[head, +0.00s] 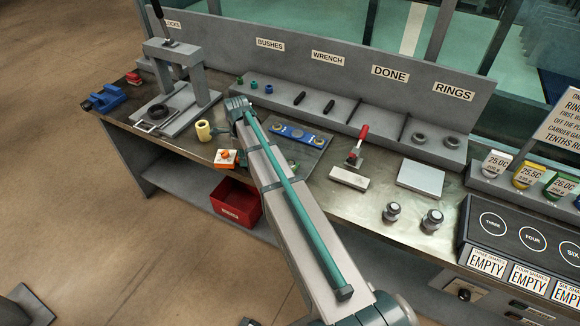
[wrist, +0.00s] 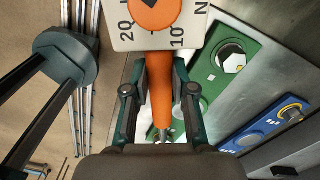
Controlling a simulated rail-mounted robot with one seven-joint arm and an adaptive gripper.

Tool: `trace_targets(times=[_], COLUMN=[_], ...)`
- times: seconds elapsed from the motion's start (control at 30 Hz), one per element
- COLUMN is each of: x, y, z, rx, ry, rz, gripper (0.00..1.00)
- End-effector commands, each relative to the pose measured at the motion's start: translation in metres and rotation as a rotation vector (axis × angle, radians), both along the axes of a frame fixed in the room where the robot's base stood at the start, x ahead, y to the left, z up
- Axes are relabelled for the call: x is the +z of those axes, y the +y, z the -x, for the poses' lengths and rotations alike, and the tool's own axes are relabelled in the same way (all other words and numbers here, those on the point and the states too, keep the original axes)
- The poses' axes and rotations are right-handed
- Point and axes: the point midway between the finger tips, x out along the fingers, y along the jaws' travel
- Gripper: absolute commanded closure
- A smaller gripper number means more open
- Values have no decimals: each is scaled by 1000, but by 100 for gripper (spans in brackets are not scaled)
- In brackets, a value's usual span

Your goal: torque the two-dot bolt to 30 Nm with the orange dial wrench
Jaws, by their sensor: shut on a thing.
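The orange dial wrench shows in the wrist view, with its orange handle (wrist: 162,75) between the fingers of my gripper (wrist: 160,98), which is shut on it. Its white dial box (wrist: 122,35) shows the marks 20 and 10; the top is cut off. In the head view the wrench's orange and white dial (head: 226,157) shows left of my arm, which hides my gripper. A green plate (wrist: 207,70) carries a silver hex bolt (wrist: 231,60). A blue plate (wrist: 258,126) carries a yellow-ringed bolt (wrist: 291,113). I cannot make out which bolt has two dots.
A yellow cylinder (head: 204,131) stands left of the wrench on the bench. A red toggle clamp (head: 358,145) and two round silver weights (head: 392,211) stand to the right. A red bin (head: 236,203) sits below the bench's front edge. A press frame (head: 175,85) stands at the left.

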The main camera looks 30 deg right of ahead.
Motion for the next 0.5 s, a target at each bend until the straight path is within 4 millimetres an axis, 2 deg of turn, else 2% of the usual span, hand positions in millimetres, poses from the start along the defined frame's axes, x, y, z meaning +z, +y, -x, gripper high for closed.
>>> trace_targets(times=[0.5], x=[0], y=[-6], z=[-9], rx=[-57], ry=[-1], rz=[3], gripper=[100])
